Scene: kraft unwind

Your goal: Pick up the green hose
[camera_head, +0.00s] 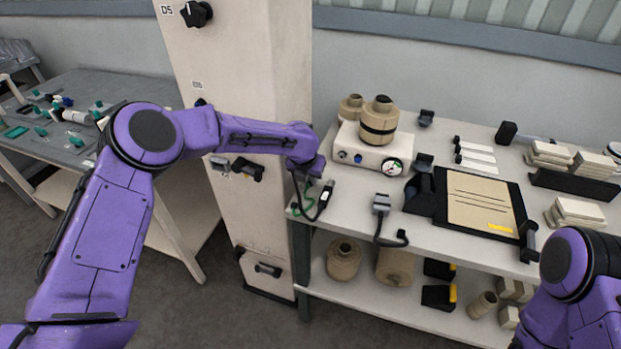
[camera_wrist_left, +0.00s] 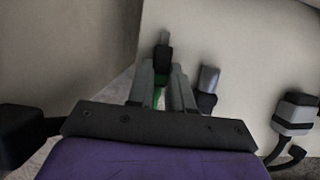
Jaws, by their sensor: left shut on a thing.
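The green hose (camera_head: 298,198) shows as a thin green line at the left front corner of the white bench, below my left wrist. My left gripper (camera_head: 312,188) is at that corner, its fingers small and partly hidden by the wrist. In the left wrist view, my left gripper (camera_wrist_left: 162,72) is shut on the green hose (camera_wrist_left: 160,98), which shows as a green strip between the two fingers. A dark fitting (camera_wrist_left: 163,52) sticks up at the fingertips. My right gripper is out of view; only part of that arm shows at the lower right.
The cream column (camera_head: 245,90) stands just left of the gripper. A white box with a gauge (camera_head: 372,148) sits behind it, under brown rolls. A grey-headed cable fitting (camera_head: 381,203) is to the right. A lower shelf (camera_head: 350,297) holds rolls.

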